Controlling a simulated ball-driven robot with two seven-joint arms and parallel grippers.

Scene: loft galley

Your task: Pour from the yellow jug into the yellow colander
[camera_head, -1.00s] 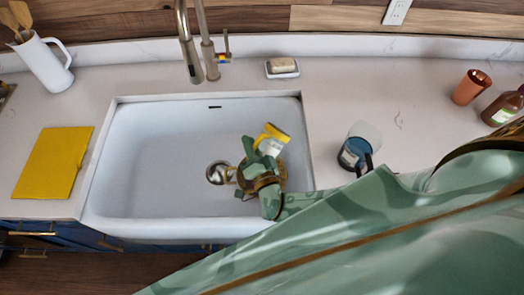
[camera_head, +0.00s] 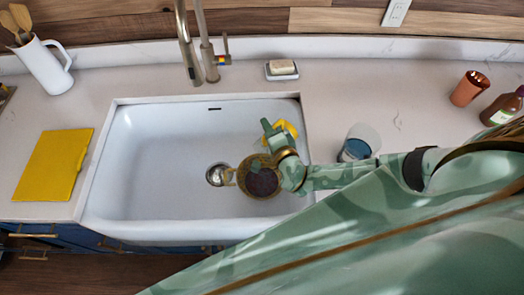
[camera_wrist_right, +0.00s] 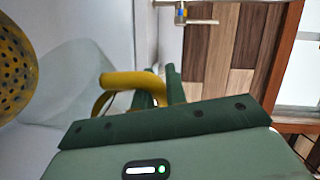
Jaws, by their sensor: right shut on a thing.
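The yellow jug (camera_head: 291,128) is over the right side of the sink, mostly hidden by my right gripper (camera_head: 270,132). In the right wrist view my right gripper (camera_wrist_right: 160,88) is shut on the jug's yellow handle (camera_wrist_right: 130,79). The jug's tilt and contents cannot be told. The yellow colander (camera_head: 243,183) is in the sink, just in front of the gripper in the head view. Its inside looks dark reddish-brown. Its perforated wall also shows at the left of the right wrist view (camera_wrist_right: 14,70). My left gripper is not in view.
The white sink (camera_head: 150,165) has free room on its left, and the faucet (camera_head: 206,50) stands behind it. A glass jar (camera_head: 360,140) stands right of the sink near my right arm. A yellow board (camera_head: 52,163) lies on the left counter.

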